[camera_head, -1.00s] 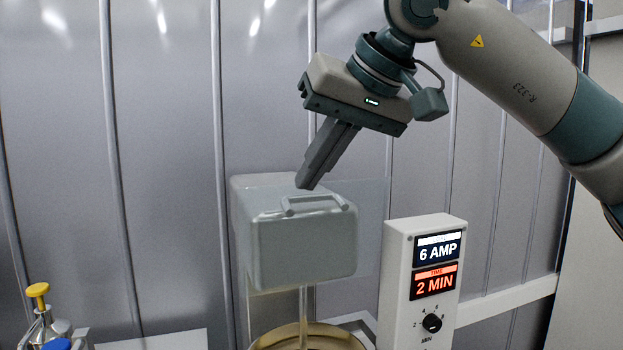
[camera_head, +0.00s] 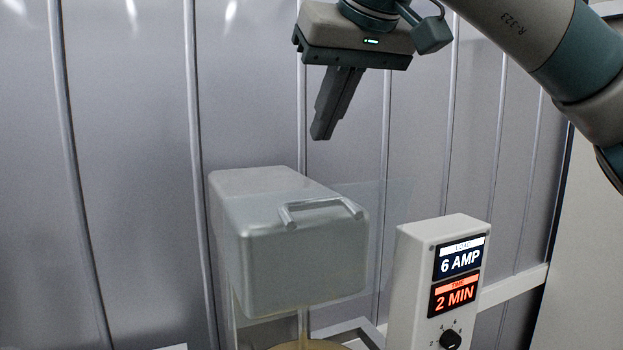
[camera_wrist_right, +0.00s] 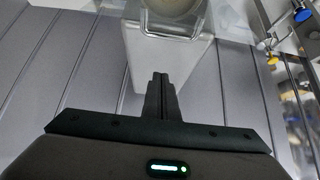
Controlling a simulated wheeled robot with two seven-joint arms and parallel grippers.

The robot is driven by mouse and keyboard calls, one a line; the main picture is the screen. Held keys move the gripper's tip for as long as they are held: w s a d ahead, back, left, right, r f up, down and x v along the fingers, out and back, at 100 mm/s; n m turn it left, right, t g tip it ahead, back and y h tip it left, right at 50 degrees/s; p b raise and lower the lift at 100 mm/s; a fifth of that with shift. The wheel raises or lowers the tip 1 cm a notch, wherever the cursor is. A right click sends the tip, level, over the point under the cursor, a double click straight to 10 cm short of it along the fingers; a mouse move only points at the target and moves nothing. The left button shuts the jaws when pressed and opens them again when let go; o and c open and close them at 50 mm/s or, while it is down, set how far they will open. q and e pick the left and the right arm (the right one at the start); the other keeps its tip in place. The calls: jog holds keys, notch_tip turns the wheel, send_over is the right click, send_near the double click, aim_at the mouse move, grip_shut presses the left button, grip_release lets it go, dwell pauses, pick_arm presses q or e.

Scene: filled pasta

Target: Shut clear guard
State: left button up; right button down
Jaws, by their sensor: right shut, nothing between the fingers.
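The clear guard (camera_head: 385,205) is a faint see-through sheet at the front and right of a pale grey box-shaped head (camera_head: 245,182). A light bar handle (camera_head: 322,208) shows at the top front edge of the head. The guard's exact outline and angle are hard to make out. My right gripper (camera_head: 320,137) is shut and empty, above the handle and apart from it, fingers pointing down. In the right wrist view its fingers (camera_wrist_right: 161,76) show in front of the pale head (camera_wrist_right: 190,75). My left gripper is not in view.
A white control box (camera_head: 415,260) reading 6 AMP and 2 MIN stands right of the head. A bowl (camera_wrist_right: 170,10) shows at the top of the right wrist view, and blue and yellow knobs (camera_wrist_right: 301,15) at its right. A ribbed grey wall (camera_head: 130,150) stands behind.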

jog(key=p+x, duration=0.4)
jog(key=x, duration=0.5)
jog(key=shift+w+f, duration=0.1)
jog(key=shift+f, duration=0.15)
jog(key=s, duration=0.1)
jog(key=s+d+f+p, duration=0.1)
jog(key=shift+s, duration=0.25)
jog(key=shift+s+d+f+p, duration=0.1)
jog(key=shift+s+d+p, duration=0.2)
jog(key=shift+s, duration=0.15)
jog(key=shift+a+f, duration=0.1)
jog(key=shift+f, duration=0.05)
